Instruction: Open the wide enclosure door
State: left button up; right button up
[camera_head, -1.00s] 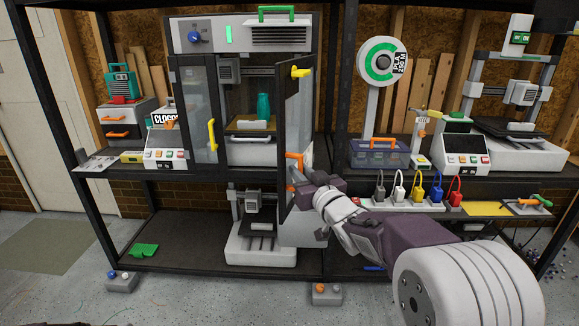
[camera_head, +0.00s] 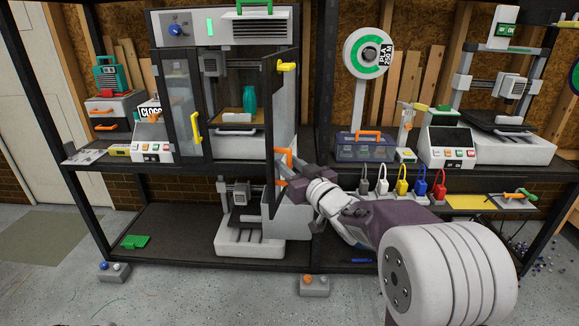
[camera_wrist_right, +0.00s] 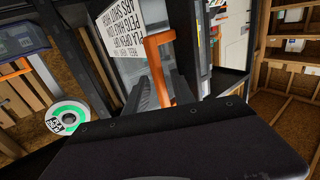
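The enclosure (camera_head: 222,28) stands on the shelf as a tall dark-framed box with a grey top. Its wide door (camera_head: 283,115) is swung outward at the enclosure's right side, seen nearly edge-on, with the interior uncovered. A yellow handle (camera_head: 286,67) is high on it and an orange handle (camera_head: 284,155) is low. My right gripper (camera_head: 284,172) is at the orange handle. In the right wrist view the orange handle (camera_wrist_right: 158,52) runs between my two dark fingers, which appear closed on it. A printed white sheet (camera_wrist_right: 125,35) is beside it. My left gripper is out of view.
A narrower glazed door (camera_head: 183,110) with its own yellow handle closes the enclosure's left part. A teal vase (camera_head: 249,100) stands inside. A small printer (camera_head: 248,230) is below, near the wide door's lower edge. Several coloured padlocks and a spool (camera_head: 368,53) are to the right.

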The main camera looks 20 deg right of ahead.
jog(key=shift+s, duration=0.4)
jog(key=s+d+p, duration=0.1)
jog(key=s, duration=0.7)
jog(key=shift+d+p, duration=0.25)
jog(key=shift+p, duration=0.1)
jog(key=shift+s, duration=0.1)
